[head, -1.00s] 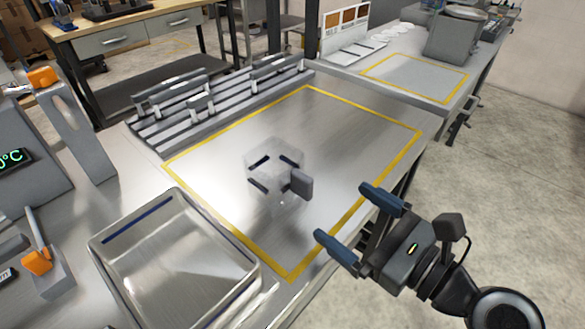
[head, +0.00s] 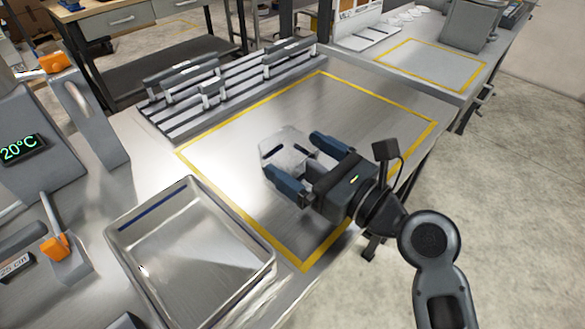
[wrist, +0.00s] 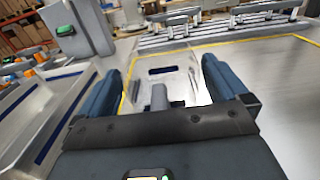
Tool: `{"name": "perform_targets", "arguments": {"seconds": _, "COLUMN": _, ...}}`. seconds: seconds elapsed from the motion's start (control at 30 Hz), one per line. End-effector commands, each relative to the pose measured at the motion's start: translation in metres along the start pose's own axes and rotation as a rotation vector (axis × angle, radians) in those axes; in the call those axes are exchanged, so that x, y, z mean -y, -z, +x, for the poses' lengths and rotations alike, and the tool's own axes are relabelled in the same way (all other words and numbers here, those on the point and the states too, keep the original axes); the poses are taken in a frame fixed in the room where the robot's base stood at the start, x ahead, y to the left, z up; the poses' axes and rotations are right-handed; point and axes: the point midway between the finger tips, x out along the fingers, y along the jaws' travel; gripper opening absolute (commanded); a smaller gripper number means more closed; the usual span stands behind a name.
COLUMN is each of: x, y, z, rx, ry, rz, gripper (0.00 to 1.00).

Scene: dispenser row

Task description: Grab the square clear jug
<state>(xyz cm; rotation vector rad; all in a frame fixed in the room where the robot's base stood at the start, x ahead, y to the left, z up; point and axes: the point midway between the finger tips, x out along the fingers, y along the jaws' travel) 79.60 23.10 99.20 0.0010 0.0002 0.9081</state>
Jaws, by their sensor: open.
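The square clear jug (head: 284,147) stands on the steel table inside the yellow outline, its near part hidden by my gripper in the head view. In the wrist view the jug (wrist: 177,82) shows between my fingers, with dark bands on its wall and its grey handle (wrist: 159,97) facing me. My gripper (head: 305,158) is open, its two blue fingers to either side of the jug's handle side. In the wrist view my gripper (wrist: 163,82) has a finger left and right of the jug; I cannot tell whether either touches it.
A steel tray (head: 264,262) lies at the left of the yellow outline (head: 408,149). A slatted rack (head: 183,117) with grey bars stands behind. Dispensers with orange parts (head: 55,248) stand at the far left. The outlined area right of the jug is clear.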

Motion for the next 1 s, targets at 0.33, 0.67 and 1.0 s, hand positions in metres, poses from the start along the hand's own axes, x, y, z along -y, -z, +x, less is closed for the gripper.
{"name": "perform_targets", "arguments": {"seconds": 0.33, "x": 0.0, "y": 0.0003, "z": -0.0004, "rx": -0.001, "ry": 0.0, "rz": -0.001, "gripper": 0.83}}
{"name": "perform_targets", "arguments": {"seconds": 0.67, "x": 0.0, "y": 0.0001, "z": -0.0005, "rx": 0.0, "ry": 0.0, "rz": -0.001, "gripper": 0.57}}
{"name": "perform_targets", "arguments": {"seconds": 1.0, "x": 0.0001, "y": -0.0088, "z": -0.0003, "rx": 0.001, "ry": 0.001, "rz": -0.002, "gripper": 0.57}}
